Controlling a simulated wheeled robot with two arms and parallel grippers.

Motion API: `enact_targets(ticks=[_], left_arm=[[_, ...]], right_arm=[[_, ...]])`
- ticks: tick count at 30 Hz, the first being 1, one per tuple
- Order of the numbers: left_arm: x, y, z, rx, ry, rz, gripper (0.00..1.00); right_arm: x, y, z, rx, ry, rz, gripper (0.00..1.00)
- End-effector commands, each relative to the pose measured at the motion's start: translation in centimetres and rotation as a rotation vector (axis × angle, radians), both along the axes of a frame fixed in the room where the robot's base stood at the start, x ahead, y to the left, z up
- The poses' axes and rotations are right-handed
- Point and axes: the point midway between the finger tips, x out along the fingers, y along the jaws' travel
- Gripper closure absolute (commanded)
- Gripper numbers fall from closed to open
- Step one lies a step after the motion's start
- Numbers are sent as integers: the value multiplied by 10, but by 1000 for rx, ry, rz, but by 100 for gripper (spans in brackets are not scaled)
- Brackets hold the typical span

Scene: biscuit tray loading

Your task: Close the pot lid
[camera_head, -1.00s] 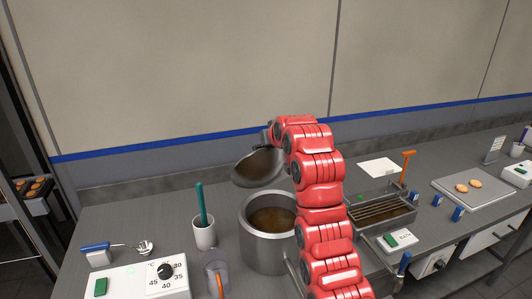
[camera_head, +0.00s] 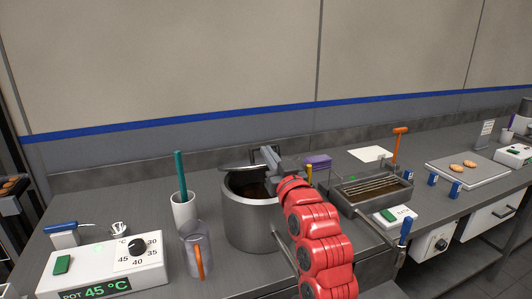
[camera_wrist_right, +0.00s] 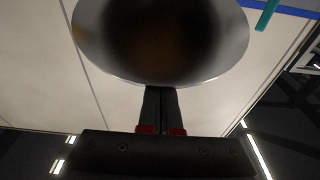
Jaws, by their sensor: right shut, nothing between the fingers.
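The metal pot (camera_head: 252,232) stands on the counter, its mouth partly open with brown contents (camera_head: 254,190) showing. The lid (camera_head: 238,167) shows as a thin grey edge over the back of the pot's mouth, raised off the front rim. My right gripper (camera_head: 270,155) is shut and empty, at the lid's right part above the pot; whether it touches the lid is unclear. In the right wrist view, its closed fingers (camera_wrist_right: 160,92) point at the lower edge of a round shiny metal surface with a brown middle, seemingly the lid. My left gripper is not in view.
Left of the pot stand a white cup (camera_head: 184,210) with a teal-handled tool, a clear jug (camera_head: 194,255) and a control box (camera_head: 105,275) reading 45 °C. Right of my arm are a metal tray with a rack (camera_head: 371,196) and a purple block (camera_head: 318,161).

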Motion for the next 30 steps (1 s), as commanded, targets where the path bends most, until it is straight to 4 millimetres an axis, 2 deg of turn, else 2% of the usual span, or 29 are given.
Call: enact_targets(ticks=[1, 6, 21, 26, 30], left_arm=[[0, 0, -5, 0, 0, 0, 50], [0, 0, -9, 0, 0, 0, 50], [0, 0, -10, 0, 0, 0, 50], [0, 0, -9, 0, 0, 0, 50], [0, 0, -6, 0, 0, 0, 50]], right_arm=[[-1, 0, -6, 0, 1, 0, 100], [-5, -1, -11, -1, 2, 0, 100], [-6, -2, -12, -1, 3, 0, 100], [-5, -2, -7, -1, 2, 0, 100], [-2, -1, 6, 0, 1, 0, 100]])
